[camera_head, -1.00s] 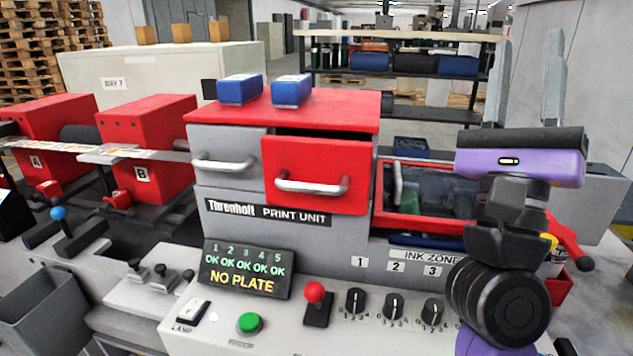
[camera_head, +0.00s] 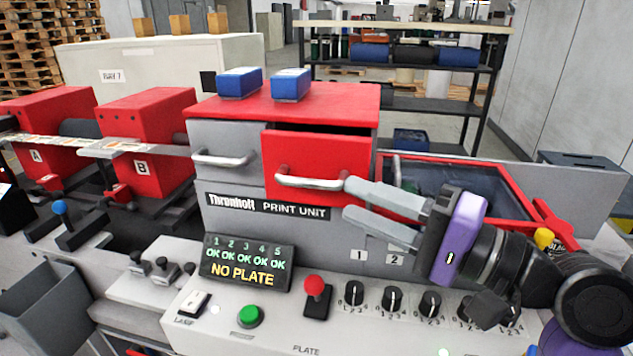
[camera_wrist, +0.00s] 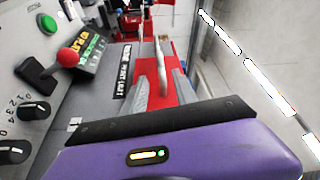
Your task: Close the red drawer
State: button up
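The red drawer (camera_head: 320,167) stands partly pulled out of the print unit, with a dark gap above its front. Its silver handle (camera_head: 309,182) runs across the front. My gripper (camera_head: 345,202) is at the right end of this handle with its two grey fingers spread apart, pointing left. The upper finger's tip overlaps the handle's right end; I cannot tell whether it touches. The lower finger is below the handle. In the wrist view the handle (camera_wrist: 161,65) shows between the fingers, and the red drawer (camera_wrist: 182,92) lies beyond them.
A grey drawer (camera_head: 226,135) with its own handle is shut to the left. Two blue boxes (camera_head: 240,82) (camera_head: 291,85) sit on the red top. Below are a red knob (camera_head: 315,286), a green button (camera_head: 249,316) and several dials. A red-framed window (camera_head: 455,180) is behind my gripper.

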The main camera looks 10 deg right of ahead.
aim_at(316, 185)
jog(key=p+x, duration=0.1)
jog(key=x, duration=0.6)
jog(key=shift+w+a+r+p, duration=0.1)
jog(key=shift+w+a+p, duration=0.1)
jog(key=shift+p, duration=0.1)
grip_shut()
dwell(1.1)
